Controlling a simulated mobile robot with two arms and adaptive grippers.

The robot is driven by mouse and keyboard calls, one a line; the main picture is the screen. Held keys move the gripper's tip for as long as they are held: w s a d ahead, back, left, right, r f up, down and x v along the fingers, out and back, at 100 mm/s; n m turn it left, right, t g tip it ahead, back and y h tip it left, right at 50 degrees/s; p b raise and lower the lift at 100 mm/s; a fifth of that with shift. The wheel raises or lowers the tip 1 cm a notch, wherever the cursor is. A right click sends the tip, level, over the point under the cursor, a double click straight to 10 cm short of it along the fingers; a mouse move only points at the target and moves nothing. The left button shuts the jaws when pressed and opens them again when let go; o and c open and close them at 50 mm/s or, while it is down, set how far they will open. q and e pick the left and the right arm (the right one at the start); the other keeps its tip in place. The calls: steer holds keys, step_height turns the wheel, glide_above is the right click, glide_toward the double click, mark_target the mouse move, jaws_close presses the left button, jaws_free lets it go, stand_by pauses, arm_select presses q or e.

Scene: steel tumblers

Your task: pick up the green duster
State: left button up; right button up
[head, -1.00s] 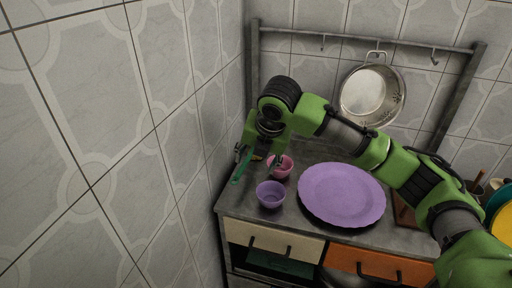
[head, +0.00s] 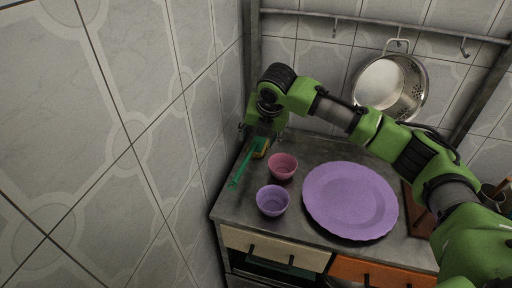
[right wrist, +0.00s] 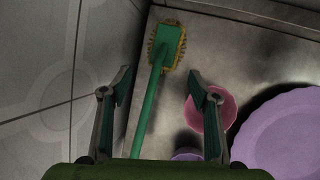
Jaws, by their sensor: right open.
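The green duster (head: 242,166) lies on the counter near its left edge by the wall, its handle toward the front. In the right wrist view its green head with yellowish bristles (right wrist: 166,45) is at the far end and its handle runs back between the fingers. My right gripper (right wrist: 159,85) is open, with a finger on each side of the handle, and empty. In the head view the right gripper (head: 262,130) is above the duster's head end and partly hides it. My left gripper is not in view.
A pink bowl (head: 283,167) and a purple bowl (head: 272,201) stand right of the duster. The pink bowl is close to my right finger in the wrist view. A large purple plate (head: 350,200) lies further right. A metal colander (head: 390,88) hangs behind. The tiled wall is close on the left.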

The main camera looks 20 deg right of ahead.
mark_target(257, 148)
steer(key=shift+w+f, duration=0.25)
steer(key=shift+f, duration=0.15)
steer(key=shift+w+d+f, duration=0.1)
steer(key=shift+f, duration=0.1)
steer(key=x, duration=0.3)
steer(key=p+x, duration=0.1)
steer(key=shift+d+f, duration=0.2)
steer(key=shift+d, duration=0.15)
steer(key=shift+w+f, duration=0.2)
steer(key=shift+c, duration=1.2)
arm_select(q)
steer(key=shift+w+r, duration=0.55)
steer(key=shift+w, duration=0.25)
arm_select(e)
steer(key=c, duration=1.1)
